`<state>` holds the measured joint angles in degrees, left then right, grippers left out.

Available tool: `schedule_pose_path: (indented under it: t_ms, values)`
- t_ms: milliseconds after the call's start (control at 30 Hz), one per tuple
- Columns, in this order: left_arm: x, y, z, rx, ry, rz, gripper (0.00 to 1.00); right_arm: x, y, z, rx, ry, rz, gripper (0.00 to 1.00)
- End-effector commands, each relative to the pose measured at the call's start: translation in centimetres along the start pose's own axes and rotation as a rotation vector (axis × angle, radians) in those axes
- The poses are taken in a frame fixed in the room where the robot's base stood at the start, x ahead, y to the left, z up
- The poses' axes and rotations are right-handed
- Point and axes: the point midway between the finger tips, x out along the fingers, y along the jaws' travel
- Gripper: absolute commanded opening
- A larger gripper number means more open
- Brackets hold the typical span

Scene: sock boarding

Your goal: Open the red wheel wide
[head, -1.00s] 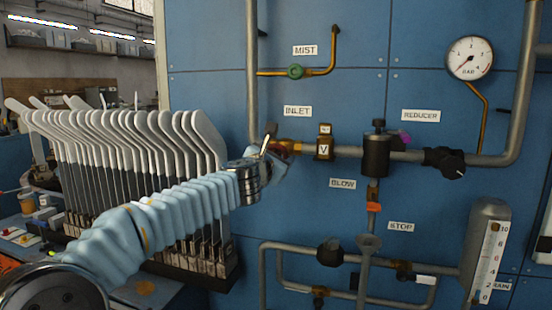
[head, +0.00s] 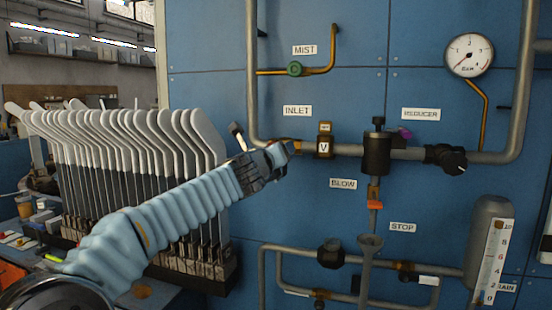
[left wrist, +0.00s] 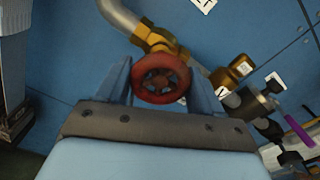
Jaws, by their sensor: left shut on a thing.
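The red wheel (left wrist: 160,79) sits on a brass valve (left wrist: 157,38) on the pipe. In the left wrist view it lies between the two fingers of my left gripper (left wrist: 160,85), which is shut on it. In the head view my left gripper (head: 279,157) is at the pipe below the INLET label (head: 297,111), and it hides most of the wheel. My right gripper does not show in either view.
A brass fitting marked V (head: 324,147) and a black reducer (head: 376,152) sit on the pipe to the right. A pressure gauge (head: 470,56) is at upper right. A rack of grey sock boards (head: 130,150) stands close behind my left arm.

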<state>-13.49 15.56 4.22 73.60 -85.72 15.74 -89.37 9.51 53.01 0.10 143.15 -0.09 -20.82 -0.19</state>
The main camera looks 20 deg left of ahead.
Motion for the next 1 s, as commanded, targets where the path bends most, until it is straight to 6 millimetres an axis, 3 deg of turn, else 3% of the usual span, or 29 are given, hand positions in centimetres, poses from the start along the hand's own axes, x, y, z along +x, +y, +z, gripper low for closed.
schedule_pose_path:
  t_ms: [1000]
  values:
    - [0.1, 0.0, -0.5, -0.965, 0.005, 0.004, 0.36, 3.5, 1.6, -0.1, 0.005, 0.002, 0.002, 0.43]
